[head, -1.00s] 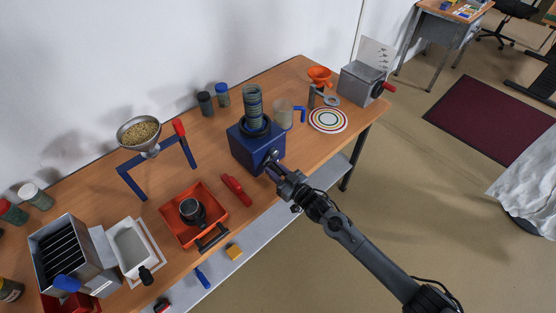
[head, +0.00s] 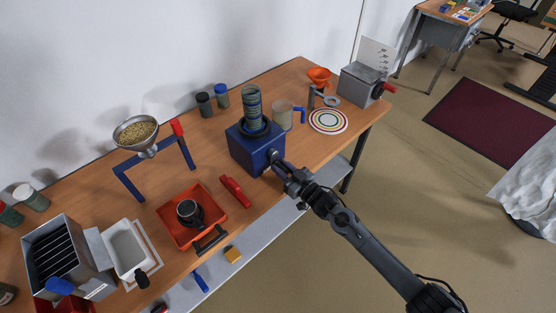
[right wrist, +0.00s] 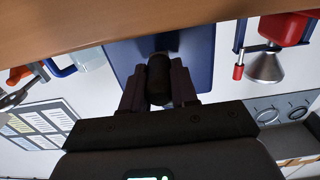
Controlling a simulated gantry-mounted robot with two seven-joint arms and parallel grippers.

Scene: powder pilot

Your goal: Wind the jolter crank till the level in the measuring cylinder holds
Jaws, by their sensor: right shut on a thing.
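The blue jolter box (head: 245,150) stands on the wooden bench, and the measuring cylinder (head: 252,102) stands upright on top of it in a dark ring. The cylinder looks grey-green with markings; the level inside is too small to read. My right gripper (head: 275,158) is at the front right face of the jolter. In the right wrist view, its fingers are shut on the dark crank handle (right wrist: 159,78), with the blue jolter face (right wrist: 200,50) behind. The rest of the crank is mostly hidden by the gripper. My left gripper is not in view.
A beaker (head: 281,117) and a ringed disc (head: 328,121) stand on the right. The bench's front edge runs beneath my right arm.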

